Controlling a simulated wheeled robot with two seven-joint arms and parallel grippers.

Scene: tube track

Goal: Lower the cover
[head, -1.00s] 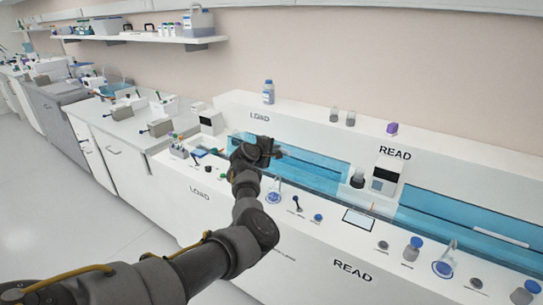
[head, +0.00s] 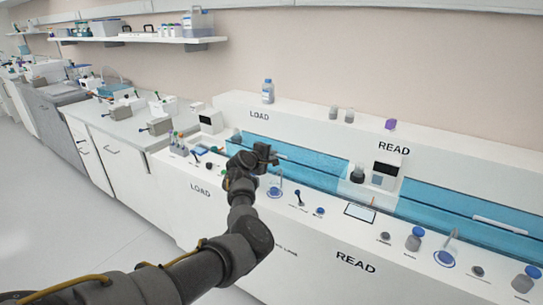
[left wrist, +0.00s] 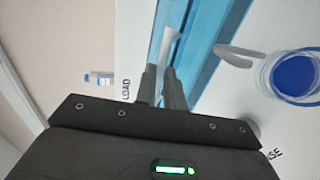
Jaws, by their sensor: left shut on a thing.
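The long white bench unit has a blue see-through cover (head: 312,178) over its LOAD section. A second blue cover (head: 450,213) with a white handle is over the READ section. My right gripper is not in view.
A blue round button with a clear hooked guard (head: 274,192) is close to my left gripper on the front ledge. A boxy device (head: 382,177) stands between the covers. A bottle (head: 268,91) stands on the top ledge, and small items line the front ledge.

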